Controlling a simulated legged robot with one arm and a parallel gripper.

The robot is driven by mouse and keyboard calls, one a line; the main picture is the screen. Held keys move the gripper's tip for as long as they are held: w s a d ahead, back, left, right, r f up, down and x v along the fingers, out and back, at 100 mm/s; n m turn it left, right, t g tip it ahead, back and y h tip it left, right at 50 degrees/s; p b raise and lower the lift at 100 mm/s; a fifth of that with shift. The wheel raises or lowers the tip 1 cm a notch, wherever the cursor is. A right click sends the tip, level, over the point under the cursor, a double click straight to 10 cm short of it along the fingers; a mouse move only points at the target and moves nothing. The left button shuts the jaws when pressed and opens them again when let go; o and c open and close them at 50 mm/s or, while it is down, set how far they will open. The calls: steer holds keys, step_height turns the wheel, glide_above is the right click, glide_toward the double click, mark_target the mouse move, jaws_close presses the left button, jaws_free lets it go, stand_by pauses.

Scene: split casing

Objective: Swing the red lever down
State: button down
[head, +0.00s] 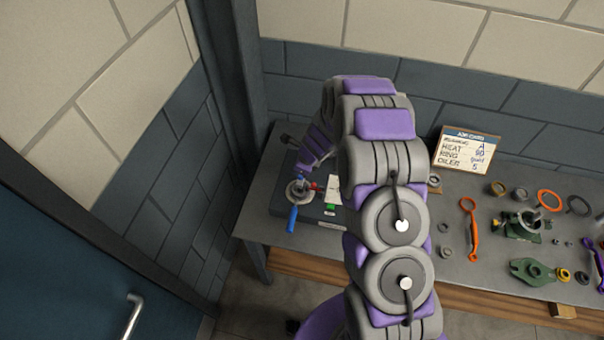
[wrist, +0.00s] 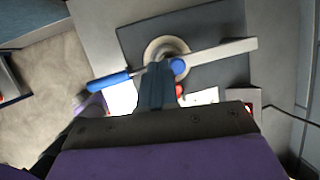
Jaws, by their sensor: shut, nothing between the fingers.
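A round metal hub (head: 297,190) sits on a dark plate (head: 281,205) at the left end of the bench. A lever with a blue grip (head: 292,218) reaches from it towards the bench's front edge. Beside the hub is a small red part (head: 314,187); its full shape is hidden. The wrist view shows the hub (wrist: 165,46), the blue grip (wrist: 109,81), a blue knob (wrist: 179,66) and a bit of red (wrist: 180,89) partly behind my gripper. My gripper (wrist: 157,68) is shut and empty, its tips over the hub's near edge. Contact cannot be told.
A green block (head: 330,207) and a white card (head: 333,188) lie right of the hub, partly behind my arm. A sign (head: 467,150) stands at the back. An orange wrench-like part (head: 469,229) and a green casing (head: 520,224) lie to the right. A wall closes the left side.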

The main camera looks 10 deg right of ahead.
steer(key=shift+a+r, duration=1.3)
steer(key=shift+r, duration=0.55)
steer(key=s+d+r+n+g+b, duration=0.1)
steer(key=s+d+r+n+b, duration=0.1)
steer(key=s+r+n+b, duration=0.5)
steer(key=s+d+r+n+g+b, duration=0.15)
steer(key=s+n+b, duration=0.35)
steer(key=s, duration=0.5)
steer(key=s+d+f+n+h+b, duration=0.1)
steer(key=s+d+n+b, duration=0.2)
steer(key=s, duration=0.5)
steer(key=s+d+f+n+g+h+b, duration=0.1)
steer(key=s+d+f+n+b, duration=0.1)
steer(key=s, duration=0.7)
steer(key=s+d+f+n+g+h+b, duration=0.1)
steer(key=s+d+f+n+b, duration=0.1)
steer(key=s+d+n+b, duration=0.3)
steer(key=s+b, duration=0.1)
steer(key=s, duration=0.3)
steer(key=shift+b, duration=0.35)
steer(key=shift+d, duration=0.15)
